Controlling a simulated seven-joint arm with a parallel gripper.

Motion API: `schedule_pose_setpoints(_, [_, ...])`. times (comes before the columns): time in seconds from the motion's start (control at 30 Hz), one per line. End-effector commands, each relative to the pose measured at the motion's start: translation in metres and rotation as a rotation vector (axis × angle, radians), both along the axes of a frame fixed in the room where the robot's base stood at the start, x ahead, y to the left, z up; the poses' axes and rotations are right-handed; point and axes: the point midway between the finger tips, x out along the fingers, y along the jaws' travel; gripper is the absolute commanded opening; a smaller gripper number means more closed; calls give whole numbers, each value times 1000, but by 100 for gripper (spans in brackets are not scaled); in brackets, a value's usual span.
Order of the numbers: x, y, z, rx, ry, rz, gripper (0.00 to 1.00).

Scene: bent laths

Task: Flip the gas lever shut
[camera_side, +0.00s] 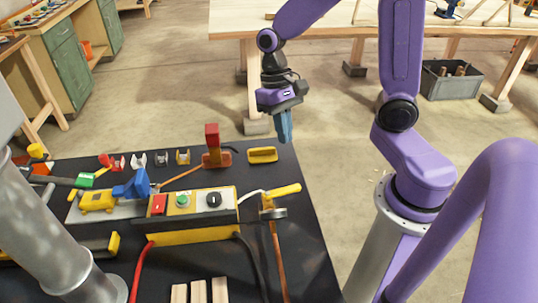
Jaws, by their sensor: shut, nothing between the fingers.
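The gas lever (285,190) is a yellow handle on a small valve at the right side of the dark bench top. It slants up to the right, roughly across the line of the copper pipe (277,262) that runs from the valve toward the near edge. My gripper (286,141) is purple with blue fingers. It points down, shut and empty, above and behind the lever in the picture and apart from it. Its height over the bench is hard to judge from this one view.
A control box (190,203) with red, green and black controls stands left of the lever. A red-topped upright block (212,143) and a yellow tray (262,155) lie behind. Pale wooden strips (199,291) lie at the near edge. A grey crate (450,80) stands on the floor.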

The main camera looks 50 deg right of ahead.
Motion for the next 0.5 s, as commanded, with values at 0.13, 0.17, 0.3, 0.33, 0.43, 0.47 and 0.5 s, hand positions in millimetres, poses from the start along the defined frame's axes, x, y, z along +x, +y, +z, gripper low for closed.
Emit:
schedule_pose_setpoints(0.13, [-31, 11, 9, 11, -72, 273, 0])
schedule_pose_setpoints(0.17, [-37, 13, 11, 14, -87, 327, 0])
schedule_pose_setpoints(0.3, [-65, 18, 17, 30, -150, 575, 0])
schedule_pose_setpoints(0.33, [-71, 19, 19, 33, -163, 631, 0])
schedule_pose_setpoints(0.43, [-91, 20, 23, 47, -207, 809, 0])
schedule_pose_setpoints(0.47, [-96, 20, 24, 52, -220, 861, 0])
schedule_pose_setpoints(0.5, [-104, 20, 25, 58, -237, 929, 0])
